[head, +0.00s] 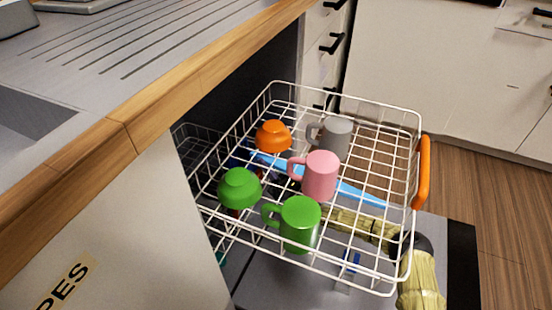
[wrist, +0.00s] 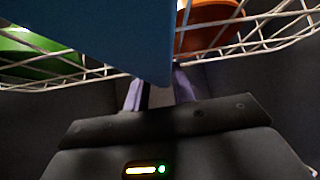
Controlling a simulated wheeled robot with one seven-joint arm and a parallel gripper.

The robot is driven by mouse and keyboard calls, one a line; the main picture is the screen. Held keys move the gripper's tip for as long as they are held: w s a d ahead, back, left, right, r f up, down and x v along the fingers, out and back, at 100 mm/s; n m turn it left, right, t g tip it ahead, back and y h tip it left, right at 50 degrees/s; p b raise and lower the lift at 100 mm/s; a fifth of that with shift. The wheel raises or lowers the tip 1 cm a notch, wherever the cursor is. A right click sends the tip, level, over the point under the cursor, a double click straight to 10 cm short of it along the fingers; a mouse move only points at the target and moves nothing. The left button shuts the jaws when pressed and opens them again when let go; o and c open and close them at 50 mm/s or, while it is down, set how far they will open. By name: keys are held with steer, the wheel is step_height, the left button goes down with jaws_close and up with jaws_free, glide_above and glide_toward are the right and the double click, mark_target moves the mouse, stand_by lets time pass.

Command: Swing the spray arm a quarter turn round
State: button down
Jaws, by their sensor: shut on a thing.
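The blue spray arm (head: 361,192) lies under the white wire rack (head: 413,142) of the pulled-out dishwasher basket. In the head view it shows through the wires as a long bar slanting from back left to front right, partly covered by the mugs. In the wrist view the spray arm (wrist: 120,35) fills the upper middle, close to the camera, and runs down to my fingers. My gripper (wrist: 158,90) is shut on the spray arm from below. In the head view my arm reaches in under the rack from the front right, and the fingers are hidden there.
The rack bears an orange bowl (head: 273,136), a green bowl (head: 240,188), and grey (head: 337,137), pink (head: 321,176) and green (head: 300,223) mugs. Its orange handle (head: 423,172) is at the right. Wooden-edged counter (head: 190,75) borders the left. Floor (head: 500,200) is free at right.

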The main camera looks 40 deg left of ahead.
steer(key=shift+s+d+f+n+g+h, duration=0.15)
steer(key=shift+s+n+g, duration=0.15)
steer(key=shift+g, duration=0.25)
steer(key=shift+s+d+n+g+h, duration=0.15)
steer(key=shift+s+n+g, duration=0.1)
steer(key=shift+g, duration=0.3)
steer(key=c, duration=1.2)
jaws_free()
steer(key=shift+a, duration=0.1)
steer(key=p+v, duration=0.3)
steer(key=v, duration=0.9)
steer(key=shift+p, duration=0.3)
